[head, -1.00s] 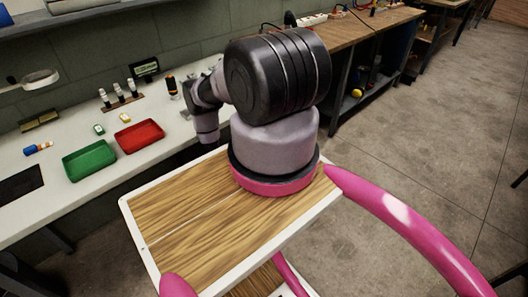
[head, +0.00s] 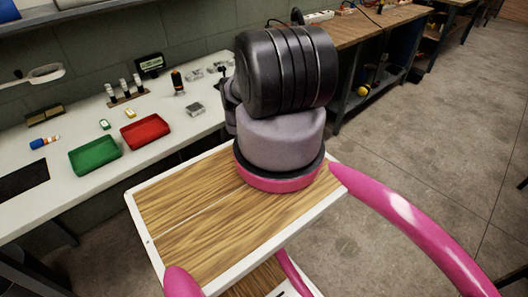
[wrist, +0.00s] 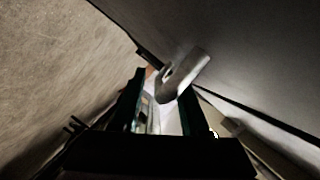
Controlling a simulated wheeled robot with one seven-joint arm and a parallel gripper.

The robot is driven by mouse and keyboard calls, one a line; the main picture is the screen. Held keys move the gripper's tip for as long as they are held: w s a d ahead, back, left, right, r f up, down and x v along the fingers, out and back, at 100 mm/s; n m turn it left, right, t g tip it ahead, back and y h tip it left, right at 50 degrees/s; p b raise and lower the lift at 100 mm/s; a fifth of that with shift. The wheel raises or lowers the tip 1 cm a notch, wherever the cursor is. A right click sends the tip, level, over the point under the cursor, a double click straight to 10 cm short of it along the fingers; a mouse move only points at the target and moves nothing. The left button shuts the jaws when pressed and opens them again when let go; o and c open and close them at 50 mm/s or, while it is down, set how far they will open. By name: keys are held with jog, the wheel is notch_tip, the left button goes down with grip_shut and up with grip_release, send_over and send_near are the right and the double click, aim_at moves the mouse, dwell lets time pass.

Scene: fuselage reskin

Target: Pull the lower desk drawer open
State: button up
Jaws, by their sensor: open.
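In the wrist view a pale metal handle (wrist: 185,76) stands out from a smooth dark grey panel (wrist: 245,45), which looks like a drawer front. I cannot tell from this view which drawer it is. My gripper (wrist: 162,88) is open, its two dark fingers pointing toward the handle. The handle lies at the fingertips, nearer the right finger; I cannot tell whether they touch. In the head view my gripper and the drawer fronts are hidden behind my arm and the white desk (head: 60,195).
On the desk are a green tray (head: 95,156), a red tray (head: 146,131), a rack of small bottles (head: 125,92) and small grey parts (head: 196,109). A wooden bench (head: 372,28) stands behind to the right. The floor (head: 425,140) on the right is clear.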

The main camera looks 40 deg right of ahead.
jog(key=shift+c, duration=0.3)
grip_shut()
dwell(1.1)
